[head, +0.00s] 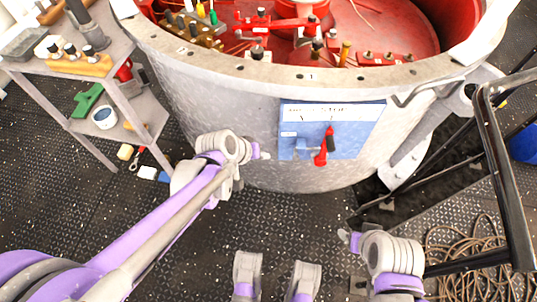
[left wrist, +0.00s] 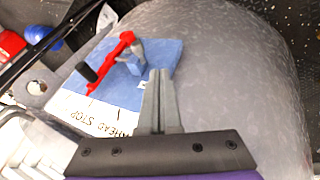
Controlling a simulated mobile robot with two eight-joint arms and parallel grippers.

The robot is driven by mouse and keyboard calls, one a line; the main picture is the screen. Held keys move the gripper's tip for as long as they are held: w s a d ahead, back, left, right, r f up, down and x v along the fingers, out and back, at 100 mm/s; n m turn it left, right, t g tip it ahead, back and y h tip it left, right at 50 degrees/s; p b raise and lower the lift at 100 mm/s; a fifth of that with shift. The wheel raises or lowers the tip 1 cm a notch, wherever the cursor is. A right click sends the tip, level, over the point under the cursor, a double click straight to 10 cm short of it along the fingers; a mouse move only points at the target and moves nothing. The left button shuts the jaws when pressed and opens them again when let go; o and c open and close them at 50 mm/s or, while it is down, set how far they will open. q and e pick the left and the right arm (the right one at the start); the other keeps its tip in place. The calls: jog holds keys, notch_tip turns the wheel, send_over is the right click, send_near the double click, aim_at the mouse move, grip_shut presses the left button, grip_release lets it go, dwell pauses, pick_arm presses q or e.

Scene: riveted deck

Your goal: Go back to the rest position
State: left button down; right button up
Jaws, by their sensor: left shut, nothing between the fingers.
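My left gripper (head: 262,154) is shut and empty, in front of the grey drum wall, just left of a blue panel (head: 358,117). In the left wrist view its closed fingers (left wrist: 158,95) point toward the panel's lower edge; I cannot tell whether they touch. The panel carries a red lever with a dark grip (head: 330,143), which points upward in the head view. My right gripper (head: 347,238) is low at the right, apart from the drum; its fingers are too small to tell open from shut.
The big round drum (head: 225,100) holds red parts and tools. A grey shelf cart (head: 110,75) with tools stands at the left. A black rail (head: 500,165) rises at the right, with coiled rope (head: 465,255) beside it.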

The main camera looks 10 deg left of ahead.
pick_arm(q)
jog(key=shift+s+a+r, duration=0.1)
jog(key=shift+s+r, duration=0.1)
jog(key=shift+r, duration=0.05)
pick_arm(e)
jog(key=shift+r, duration=0.1)
dwell(0.3)
pick_arm(q)
jog(key=s+a+r+m+g+y, duration=0.15)
jog(key=s+a, duration=0.25)
jog(key=s, duration=0.6)
jog(key=s+a+t+y, duration=0.1)
jog(key=s+a+y, duration=0.25)
jog(key=s, duration=0.55)
notch_tip(320, 180, up, 22)
jog(key=w+h+p, duration=0.1)
jog(key=w+p, duration=0.1)
jog(key=p, duration=1.7)
jog(key=shift+a+f, duration=0.25)
jog(key=shift+a, duration=0.05)
pick_arm(e)
notch_tip(320, 180, up, 22)
jog(key=w+t, duration=0.1)
jog(key=shift+w, duration=0.35)
